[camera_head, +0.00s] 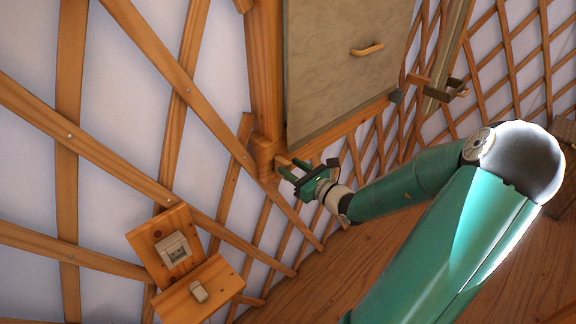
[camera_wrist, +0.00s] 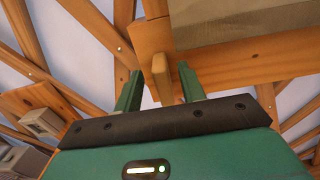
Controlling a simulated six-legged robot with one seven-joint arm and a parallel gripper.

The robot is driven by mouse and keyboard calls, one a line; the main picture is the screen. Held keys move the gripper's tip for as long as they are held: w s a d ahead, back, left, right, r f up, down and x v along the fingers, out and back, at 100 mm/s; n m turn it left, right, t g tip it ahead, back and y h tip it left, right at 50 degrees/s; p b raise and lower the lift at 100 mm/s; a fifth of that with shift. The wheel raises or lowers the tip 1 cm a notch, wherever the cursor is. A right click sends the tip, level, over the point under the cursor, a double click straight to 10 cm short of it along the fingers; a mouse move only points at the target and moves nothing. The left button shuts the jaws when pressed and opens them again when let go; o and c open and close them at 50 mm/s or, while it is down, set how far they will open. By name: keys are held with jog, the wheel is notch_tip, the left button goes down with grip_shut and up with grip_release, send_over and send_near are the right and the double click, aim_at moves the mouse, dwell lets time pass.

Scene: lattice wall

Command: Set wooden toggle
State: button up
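The wooden toggle (camera_wrist: 161,79) is a small pale upright bar on the wooden frame corner below the panel. It also shows in the head view (camera_head: 283,161), small and partly hidden by my fingers. My gripper (camera_wrist: 160,92) is open, with its green fingers on either side of the toggle and a gap to the left finger. Whether the right finger touches it I cannot tell. In the head view my gripper (camera_head: 293,168) is at the lower left corner of the frame, with the arm coming from the right.
A grey-beige panel (camera_head: 340,75) with a wooden handle (camera_head: 367,49) is above my gripper. A wooden socket plate (camera_head: 160,245) and a switch plate (camera_head: 215,290) are on the lattice wall (camera_head: 110,150) at lower left. A second panel edge with a latch (camera_head: 455,88) is at right.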

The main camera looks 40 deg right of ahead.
jog(key=shift+w, duration=1.15)
jog(key=shift+c, duration=0.4)
grip_shut()
